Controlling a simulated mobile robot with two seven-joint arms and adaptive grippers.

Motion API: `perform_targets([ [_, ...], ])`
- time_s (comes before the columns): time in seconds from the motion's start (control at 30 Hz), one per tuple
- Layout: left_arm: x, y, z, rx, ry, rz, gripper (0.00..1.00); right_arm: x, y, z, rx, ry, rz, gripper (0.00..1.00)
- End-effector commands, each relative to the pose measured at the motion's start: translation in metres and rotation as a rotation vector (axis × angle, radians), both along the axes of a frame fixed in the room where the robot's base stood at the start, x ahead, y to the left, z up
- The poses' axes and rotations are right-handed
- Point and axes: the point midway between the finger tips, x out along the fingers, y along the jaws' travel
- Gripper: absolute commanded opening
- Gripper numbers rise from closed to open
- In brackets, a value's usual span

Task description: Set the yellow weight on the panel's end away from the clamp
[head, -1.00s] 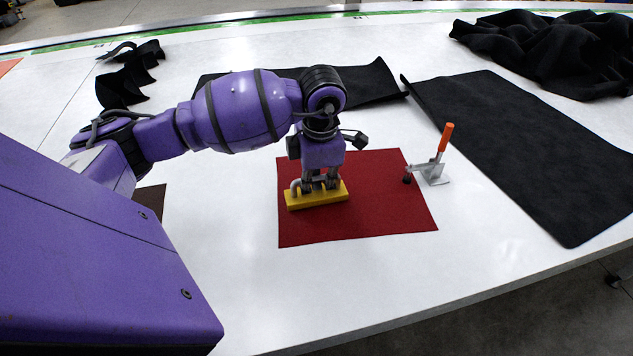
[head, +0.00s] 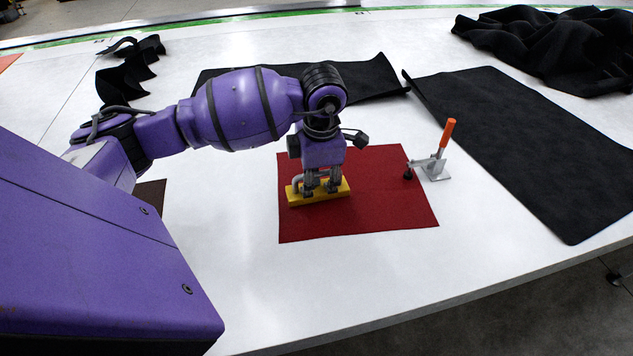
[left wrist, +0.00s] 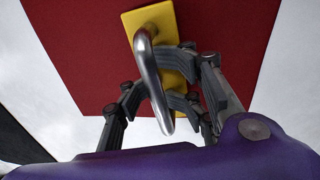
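The yellow weight (head: 316,197) lies flat on the left part of the dark red panel (head: 380,205), away from the clamp (head: 436,165). Its grey bar handle stands on top. My left gripper (head: 320,188) points down over the weight, with its fingertips low near the handle. In the left wrist view the gripper (left wrist: 165,85) has its fingers apart with the handle (left wrist: 151,75) between them, and part of the yellow weight (left wrist: 150,20) shows behind. The fingers partly hide the weight. The orange-handled clamp stands at the panel's right edge. My right gripper is not in view.
A black sheet (head: 530,150) lies right of the clamp, with a crumpled black cloth (head: 555,45) behind it. Another black piece (head: 375,82) lies behind the panel. The white table (head: 350,275) is clear in front of the panel.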

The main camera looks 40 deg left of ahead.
Motion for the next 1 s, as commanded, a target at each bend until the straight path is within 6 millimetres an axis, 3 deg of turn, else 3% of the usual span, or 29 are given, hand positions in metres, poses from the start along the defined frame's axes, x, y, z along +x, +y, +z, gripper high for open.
perform_targets([
  [0.1,0.001,0.0,0.018,-0.001,-0.007,0.0,0.28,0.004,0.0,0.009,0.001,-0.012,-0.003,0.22],
  [0.6,-0.005,-0.01,0.115,0.0,-0.006,-0.001,0.28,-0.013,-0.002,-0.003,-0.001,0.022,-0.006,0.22],
  [0.77,-0.006,-0.011,0.128,0.0,-0.004,0.001,0.28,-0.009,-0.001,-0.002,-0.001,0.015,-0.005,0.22],
  [1.0,-0.007,-0.011,0.131,-0.001,-0.002,0.001,0.28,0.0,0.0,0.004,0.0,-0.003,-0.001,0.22],
])
